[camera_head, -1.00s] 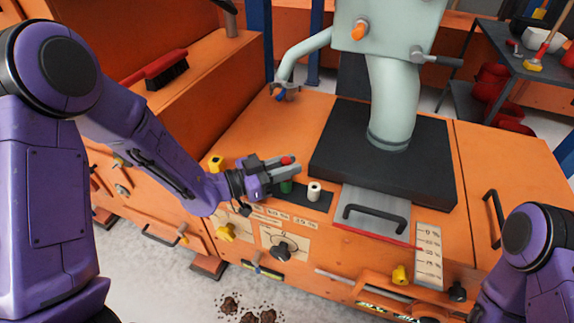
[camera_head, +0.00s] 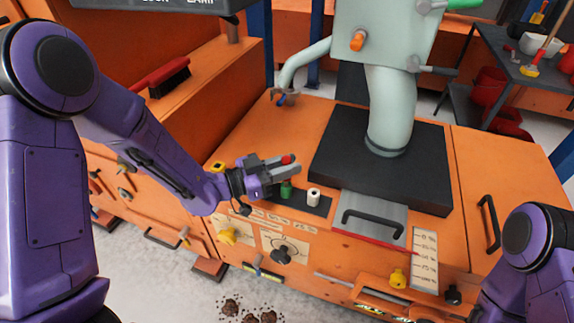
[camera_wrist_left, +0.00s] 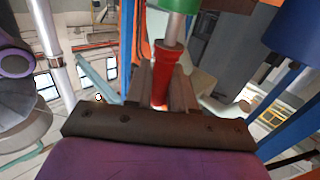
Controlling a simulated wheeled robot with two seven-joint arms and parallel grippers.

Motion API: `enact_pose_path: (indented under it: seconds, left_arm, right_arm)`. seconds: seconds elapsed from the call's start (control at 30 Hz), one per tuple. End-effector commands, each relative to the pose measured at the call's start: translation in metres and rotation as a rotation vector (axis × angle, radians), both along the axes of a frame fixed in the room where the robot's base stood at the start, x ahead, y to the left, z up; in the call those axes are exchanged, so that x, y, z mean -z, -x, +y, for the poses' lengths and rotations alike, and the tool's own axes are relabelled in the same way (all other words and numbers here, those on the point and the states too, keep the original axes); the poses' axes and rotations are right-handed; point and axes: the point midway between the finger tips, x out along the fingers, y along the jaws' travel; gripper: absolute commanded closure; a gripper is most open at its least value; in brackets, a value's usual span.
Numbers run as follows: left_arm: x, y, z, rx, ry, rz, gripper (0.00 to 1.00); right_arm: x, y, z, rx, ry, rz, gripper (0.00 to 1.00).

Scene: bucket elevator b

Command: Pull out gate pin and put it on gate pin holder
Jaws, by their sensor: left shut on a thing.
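The gate pin shows as a red knob (camera_head: 288,159) between the fingers of my left gripper (camera_head: 284,167). In the left wrist view the red grip (camera_wrist_left: 162,78) is clasped between both fingers, and a grey shaft (camera_wrist_left: 174,31) runs from it toward a green piece (camera_wrist_left: 188,5). A green socket (camera_head: 286,189) stands on the dark strip just below the gripper, and a white socket (camera_head: 313,197) stands to its right. I cannot tell whether the shaft's end is inside the green socket or which socket is the pin holder. My right gripper is out of view.
A grey slide gate (camera_head: 370,214) with a black handle lies right of the sockets. The black base (camera_head: 415,173) of a pale green pipe (camera_head: 391,105) stands behind. A red brush (camera_head: 168,77) lies on the ledge at left. Knobs (camera_head: 282,254) line the front panel.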

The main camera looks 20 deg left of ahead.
Motion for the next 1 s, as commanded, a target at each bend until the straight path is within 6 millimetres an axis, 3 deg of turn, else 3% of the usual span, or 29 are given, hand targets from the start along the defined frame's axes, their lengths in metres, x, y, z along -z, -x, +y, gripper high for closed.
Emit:
enact_pose_path:
  seconds: [0.8, 1.0]
  left_arm:
    - [-0.042, 0.000, 0.000, 0.000, 0.000, 0.000, 1.00]
    - [-0.043, 0.000, 0.000, 0.000, 0.000, 0.000, 1.00]
  right_arm:
    - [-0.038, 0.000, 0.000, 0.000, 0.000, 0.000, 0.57]
    - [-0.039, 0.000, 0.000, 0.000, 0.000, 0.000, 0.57]
